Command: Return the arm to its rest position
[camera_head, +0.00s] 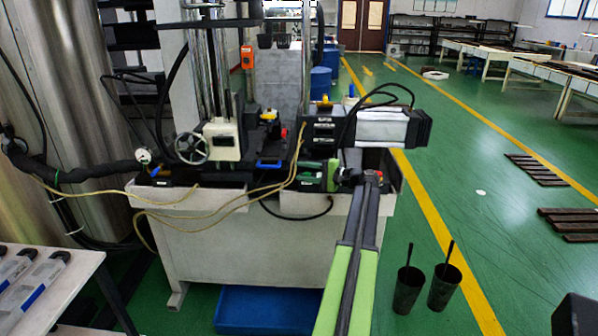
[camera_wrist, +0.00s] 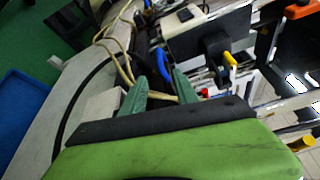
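My arm (camera_head: 355,270), with light green and black links, reaches forward from the bottom of the head view to the front of a machine (camera_head: 225,140). Its end is close to the machine's front ledge, beside a black and silver motor housing (camera_head: 380,128). In the wrist view my gripper (camera_wrist: 160,88) shows two dark green fingers spread apart. I see nothing held between them; a tan cable and machine parts show beyond. Whether the fingers touch the machine cannot be told.
Yellow cables (camera_head: 215,203) drape over the white machine base (camera_head: 245,250). A blue bin (camera_head: 265,312) lies in front of it. Two dark buckets (camera_head: 408,292) (camera_head: 443,290) stand on the floor at right. A table (camera_head: 50,290) is at lower left. Green floor at right is mostly clear.

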